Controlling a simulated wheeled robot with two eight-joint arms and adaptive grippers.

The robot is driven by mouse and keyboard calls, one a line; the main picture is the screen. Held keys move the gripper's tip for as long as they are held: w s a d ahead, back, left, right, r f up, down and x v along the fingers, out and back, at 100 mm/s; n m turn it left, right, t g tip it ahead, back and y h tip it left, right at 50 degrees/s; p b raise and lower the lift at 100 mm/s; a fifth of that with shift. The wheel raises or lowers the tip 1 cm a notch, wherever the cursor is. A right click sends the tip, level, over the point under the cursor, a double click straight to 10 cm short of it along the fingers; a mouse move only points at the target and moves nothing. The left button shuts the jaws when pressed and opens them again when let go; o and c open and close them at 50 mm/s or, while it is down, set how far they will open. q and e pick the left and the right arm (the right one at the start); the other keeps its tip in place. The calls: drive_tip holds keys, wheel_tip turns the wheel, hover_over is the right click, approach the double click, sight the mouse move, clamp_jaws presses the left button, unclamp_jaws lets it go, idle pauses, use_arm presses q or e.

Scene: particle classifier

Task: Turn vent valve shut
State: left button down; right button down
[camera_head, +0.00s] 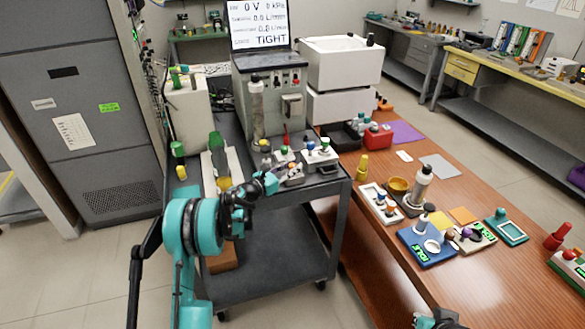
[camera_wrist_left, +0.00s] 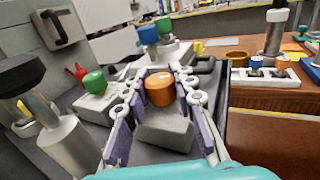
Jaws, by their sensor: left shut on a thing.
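In the left wrist view an orange round knob (camera_wrist_left: 160,88) sits on top of a small grey block (camera_wrist_left: 164,125). My left gripper (camera_wrist_left: 157,92) has its two fingers on either side of this knob and is shut on it. In the head view my left gripper (camera_head: 287,174) reaches over the front of the dark cart, and the orange knob is hard to make out there. No label marks which knob is the vent valve. My right gripper (camera_head: 437,319) only just shows at the bottom edge, and its fingers are unclear.
Green (camera_wrist_left: 93,82) and blue (camera_wrist_left: 148,34) knobs stand close to the gripped one. The display (camera_head: 259,24) reads 0 V, 0 kPa and TIGHT. A wooden bench (camera_head: 400,290) with several small items lies to the right.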

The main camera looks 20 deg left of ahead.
use_arm(q)
drive_tip(key=shift+m+g+h, duration=1.4)
drive_tip(key=shift+m+h, duration=0.1)
drive_tip(key=shift+h, duration=0.4)
drive_tip(key=shift+g, duration=0.3)
drive_tip(key=c, duration=1.2)
unclamp_jaws()
drive_tip(key=v, duration=1.2)
drive_tip(key=shift+f, duration=0.2)
